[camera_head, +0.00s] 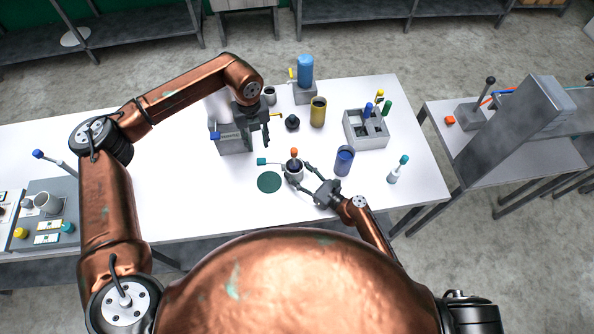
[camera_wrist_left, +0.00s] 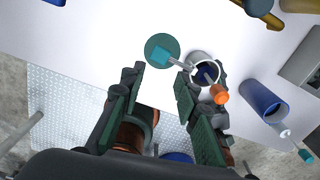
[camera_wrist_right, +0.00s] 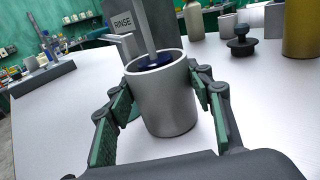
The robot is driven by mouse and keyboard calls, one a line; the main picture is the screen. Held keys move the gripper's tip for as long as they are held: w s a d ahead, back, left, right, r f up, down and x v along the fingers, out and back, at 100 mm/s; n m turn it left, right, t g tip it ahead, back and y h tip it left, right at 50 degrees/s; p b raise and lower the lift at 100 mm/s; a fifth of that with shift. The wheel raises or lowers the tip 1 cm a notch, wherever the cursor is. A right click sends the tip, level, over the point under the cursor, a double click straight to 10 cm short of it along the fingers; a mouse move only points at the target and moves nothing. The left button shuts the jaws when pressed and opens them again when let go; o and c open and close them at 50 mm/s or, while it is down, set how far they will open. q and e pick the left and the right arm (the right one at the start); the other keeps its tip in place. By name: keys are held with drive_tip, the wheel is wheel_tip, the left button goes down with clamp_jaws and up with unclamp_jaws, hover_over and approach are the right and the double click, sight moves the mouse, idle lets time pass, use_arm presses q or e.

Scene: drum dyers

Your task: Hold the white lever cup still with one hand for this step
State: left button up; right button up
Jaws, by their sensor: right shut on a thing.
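The white lever cup (camera_head: 294,175) stands upright on the white table, with dark blue content inside. Its lever with a teal end (camera_head: 262,161) points left. A rod with an orange end (camera_head: 294,152) stands in the cup. In the right wrist view the cup (camera_wrist_right: 163,103) sits between the fingers of my right gripper (camera_wrist_right: 165,108), which is shut on it. My left gripper (camera_head: 258,128) is open and empty, above the table and behind the cup. The left wrist view shows its spread fingers (camera_wrist_left: 163,100), with the cup (camera_wrist_left: 204,66) just beyond the right one.
A dark green disc (camera_head: 269,182) lies left of the cup. A blue cup (camera_head: 344,161) stands close on the right, and a yellow cylinder (camera_head: 318,112) and black knob (camera_head: 292,122) behind. A grey station (camera_head: 235,146) stands behind left, a grey rack (camera_head: 365,140) to the right.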

use_arm(q)
drive_tip(key=shift+f+m, duration=0.5)
drive_tip(key=shift+m, duration=0.3)
drive_tip(key=c, duration=0.8)
drive_tip(key=shift+f, duration=3.25)
